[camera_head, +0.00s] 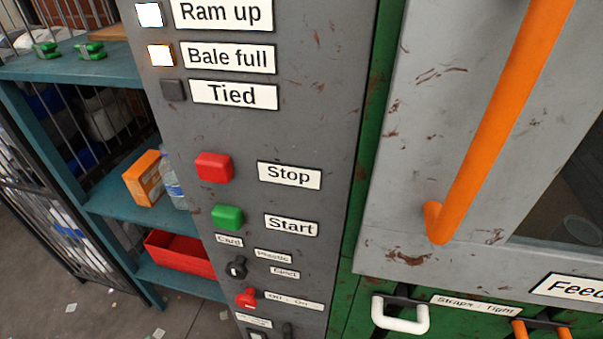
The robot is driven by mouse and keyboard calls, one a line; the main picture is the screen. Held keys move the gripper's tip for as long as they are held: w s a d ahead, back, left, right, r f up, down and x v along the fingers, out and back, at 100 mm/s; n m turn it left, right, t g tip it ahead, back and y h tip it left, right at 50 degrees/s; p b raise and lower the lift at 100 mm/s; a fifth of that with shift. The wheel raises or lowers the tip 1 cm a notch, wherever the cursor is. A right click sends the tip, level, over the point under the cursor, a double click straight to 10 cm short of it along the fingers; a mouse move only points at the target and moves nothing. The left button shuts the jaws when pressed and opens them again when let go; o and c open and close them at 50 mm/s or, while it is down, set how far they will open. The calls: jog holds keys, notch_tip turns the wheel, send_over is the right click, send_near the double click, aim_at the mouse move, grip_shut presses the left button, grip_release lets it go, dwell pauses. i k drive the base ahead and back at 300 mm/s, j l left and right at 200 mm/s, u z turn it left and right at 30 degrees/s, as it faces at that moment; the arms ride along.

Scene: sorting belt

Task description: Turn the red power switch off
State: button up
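The red power switch (247,298) is a small red knob low on the grey control panel (330,150). A label (294,300) to its right appears to read "Off - On". The knob's pointer direction is too small to tell for sure. My gripper is not in view.
Above the switch are a black selector knob (237,267), a green Start button (228,217) and a red Stop button (214,167). An orange handle (490,120) and a white handle (401,318) stick out at the right. A teal shelf (125,195) stands behind at the left.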

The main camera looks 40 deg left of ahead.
aim_at(246, 300)
jog(key=u, duration=1.3)
jog(key=k+l+u, duration=0.1)
jog(key=u, duration=0.25)
jog(key=k+u, duration=0.3)
